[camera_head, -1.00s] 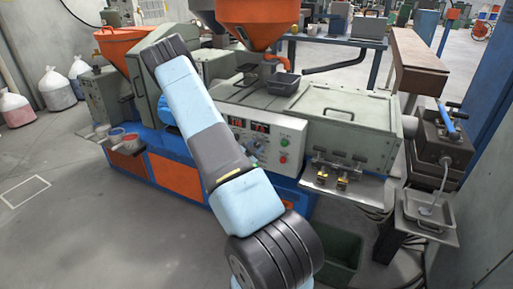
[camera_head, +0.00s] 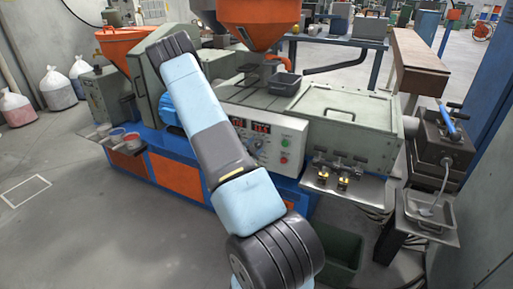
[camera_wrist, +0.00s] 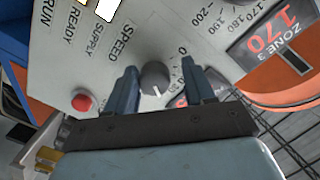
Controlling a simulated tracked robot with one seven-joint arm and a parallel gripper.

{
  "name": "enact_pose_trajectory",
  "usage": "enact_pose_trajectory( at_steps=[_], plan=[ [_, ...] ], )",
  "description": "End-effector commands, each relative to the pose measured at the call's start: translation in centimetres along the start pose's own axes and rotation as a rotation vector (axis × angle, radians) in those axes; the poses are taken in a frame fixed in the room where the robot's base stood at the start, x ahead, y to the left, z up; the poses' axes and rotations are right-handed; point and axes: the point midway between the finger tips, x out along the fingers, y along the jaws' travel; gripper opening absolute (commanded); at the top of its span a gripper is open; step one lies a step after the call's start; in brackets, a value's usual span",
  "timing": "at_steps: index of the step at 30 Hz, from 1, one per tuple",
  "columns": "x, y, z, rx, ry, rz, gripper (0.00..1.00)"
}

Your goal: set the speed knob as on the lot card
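The speed knob (camera_wrist: 155,77) is a round dark grey knob with a white pointer line, beside the printed word SPEED on the pale control panel (camera_wrist: 70,55). The pointer is toward the bottom of the wrist view; a printed 0 lies to the knob's upper right. My gripper (camera_wrist: 160,72) is open, with one blue-grey finger on each side of the knob and a visible gap to each. In the head view the panel (camera_head: 272,150) is partly covered by my arm, and my gripper cannot be made out. I cannot make out a lot card in either view.
A red button (camera_wrist: 82,101) is left of the fingers. A red ZONE 3 display (camera_wrist: 272,38) reads 170 at upper right. The extruder's grey housing (camera_head: 345,110) is right of the panel. A dark green bin (camera_head: 342,250) stands on the floor in front.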

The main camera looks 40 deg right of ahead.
Motion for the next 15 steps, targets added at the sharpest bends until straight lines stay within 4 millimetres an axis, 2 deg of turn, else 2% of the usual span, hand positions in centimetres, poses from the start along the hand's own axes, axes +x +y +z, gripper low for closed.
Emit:
enact_pose_trajectory(
  at_steps=[1, 5, 15],
  plan=[
    [0.00, -0.03, 0.01, 0.000, 0.000, -0.001, 0.52],
    [0.02, 0.19, -0.06, -0.002, 0.001, 0.003, 0.63],
    [-0.57, 0.43, -0.08, -0.005, 0.000, 0.009, 0.63]
  ],
)
